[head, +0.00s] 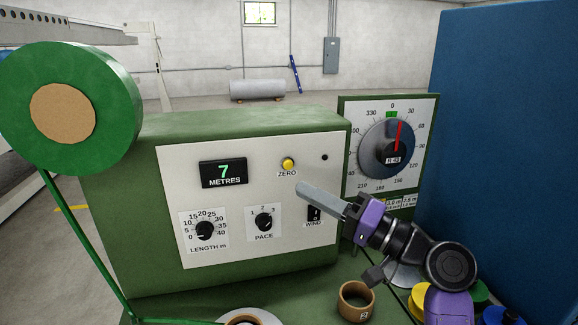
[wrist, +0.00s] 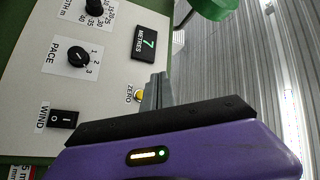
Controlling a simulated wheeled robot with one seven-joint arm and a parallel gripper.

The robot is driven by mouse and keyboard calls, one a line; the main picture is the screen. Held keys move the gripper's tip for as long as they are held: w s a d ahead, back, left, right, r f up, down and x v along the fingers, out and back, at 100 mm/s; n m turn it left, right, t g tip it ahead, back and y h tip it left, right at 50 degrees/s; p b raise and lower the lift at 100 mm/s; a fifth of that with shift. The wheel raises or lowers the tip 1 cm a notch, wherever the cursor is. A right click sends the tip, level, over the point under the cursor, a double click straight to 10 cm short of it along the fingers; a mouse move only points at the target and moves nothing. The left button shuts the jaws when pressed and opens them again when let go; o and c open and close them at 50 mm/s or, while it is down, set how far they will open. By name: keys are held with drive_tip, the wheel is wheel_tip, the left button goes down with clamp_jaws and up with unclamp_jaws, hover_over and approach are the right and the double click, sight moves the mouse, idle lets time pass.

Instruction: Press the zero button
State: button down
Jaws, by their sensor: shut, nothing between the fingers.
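The yellow zero button (head: 288,164) sits on the white panel (head: 180,165) of a green machine, above the label ZERO. In the wrist view the button (wrist: 139,94) shows right beside my fingertips, partly hidden by them. My gripper (head: 303,188) is shut and empty, its tip just below and right of the button in the head view. I cannot tell whether it touches the panel. The display (head: 224,172) reads 7 METRES.
The panel also bears a LENGTH dial (head: 205,230), a PACE knob (head: 264,221) and a WIND switch (head: 314,214). A green reel (head: 110,100) stands left, a round dial (head: 387,148) right. A blue wall (head: 505,130) closes the right side.

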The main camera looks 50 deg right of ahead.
drive_tip(key=w+d, duration=0.4)
drive_tip(key=w, duration=0.2)
drive_tip(key=shift+w+d+b, duration=0.2)
drive_tip(key=shift+w+b, duration=0.15)
drive_tip(key=shift+w+d, duration=0.1)
idle(1.9)
drive_tip(key=shift+w+d, duration=0.15)
drive_tip(key=shift+w, duration=0.1)
drive_tip(key=shift+w+d+b, duration=0.3)
drive_tip(key=shift+w, duration=0.1)
idle(0.8)
drive_tip(key=shift+s+a, duration=0.1)
drive_tip(key=shift+s, duration=0.05)
drive_tip(key=shift+s+a, duration=0.45)
drive_tip(key=shift+s, duration=0.2)
drive_tip(key=shift+s+a+p, duration=0.15)
drive_tip(key=shift+s+a, duration=0.55)
drive_tip(key=shift+s, duration=0.35)
drive_tip(key=shift+s+a+p, duration=0.15)
drive_tip(key=shift+s+a, duration=0.55)
drive_tip(key=shift+s, duration=0.3)
